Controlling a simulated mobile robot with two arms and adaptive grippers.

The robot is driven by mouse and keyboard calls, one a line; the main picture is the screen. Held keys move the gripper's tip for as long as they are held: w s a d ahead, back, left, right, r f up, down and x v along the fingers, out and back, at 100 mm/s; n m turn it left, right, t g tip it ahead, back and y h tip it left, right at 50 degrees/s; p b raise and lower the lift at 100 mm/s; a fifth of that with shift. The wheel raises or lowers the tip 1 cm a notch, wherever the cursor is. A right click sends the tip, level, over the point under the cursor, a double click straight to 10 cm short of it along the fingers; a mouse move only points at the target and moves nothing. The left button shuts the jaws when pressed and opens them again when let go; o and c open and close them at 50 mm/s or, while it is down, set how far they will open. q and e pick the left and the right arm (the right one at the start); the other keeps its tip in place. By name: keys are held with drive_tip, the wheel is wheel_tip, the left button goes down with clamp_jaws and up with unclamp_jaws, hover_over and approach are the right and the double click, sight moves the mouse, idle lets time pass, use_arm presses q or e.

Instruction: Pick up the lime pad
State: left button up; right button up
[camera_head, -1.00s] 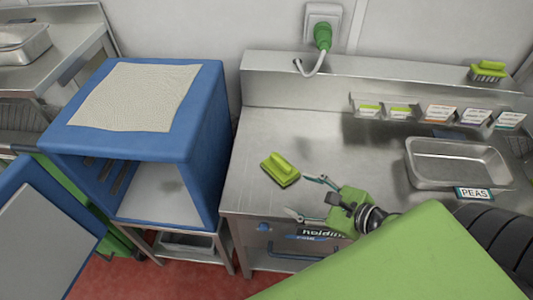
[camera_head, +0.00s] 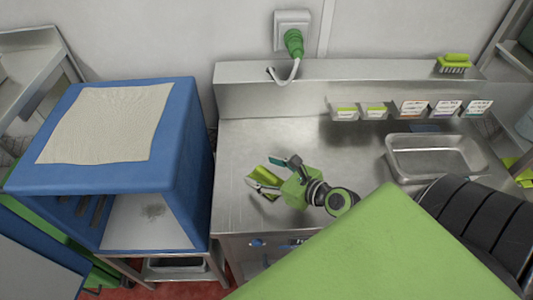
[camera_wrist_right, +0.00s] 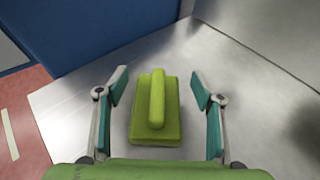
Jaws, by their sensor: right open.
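The lime pad (camera_wrist_right: 156,122) lies on the steel counter, its raised grip bar upward. In the right wrist view it sits between the two open fingers of my right gripper (camera_wrist_right: 158,100), with a gap on each side. In the head view the pad (camera_head: 262,177) is partly hidden by the right gripper (camera_head: 269,174), whose fingers are spread around it. My left gripper is not in view.
A blue box (camera_head: 185,125) with a cloth on top stands left of the counter (camera_head: 235,150). A metal tray (camera_head: 435,140) is at the right. A lime brush (camera_head: 454,63) sits on the back ledge above several labelled holders.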

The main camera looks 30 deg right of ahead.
sight(256, 169)
drive_tip(key=x, duration=0.3)
drive_tip(key=shift+w+a+f, duration=0.1)
drive_tip(key=shift+w+f, duration=0.15)
drive_tip(key=shift+f, duration=0.15)
drive_tip(key=shift+w+a+f, duration=0.1)
drive_tip(key=shift+w, duration=0.1)
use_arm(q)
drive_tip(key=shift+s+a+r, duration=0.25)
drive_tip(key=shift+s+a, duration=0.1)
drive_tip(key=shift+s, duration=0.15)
use_arm(e)
drive_tip(key=c, duration=1.2)
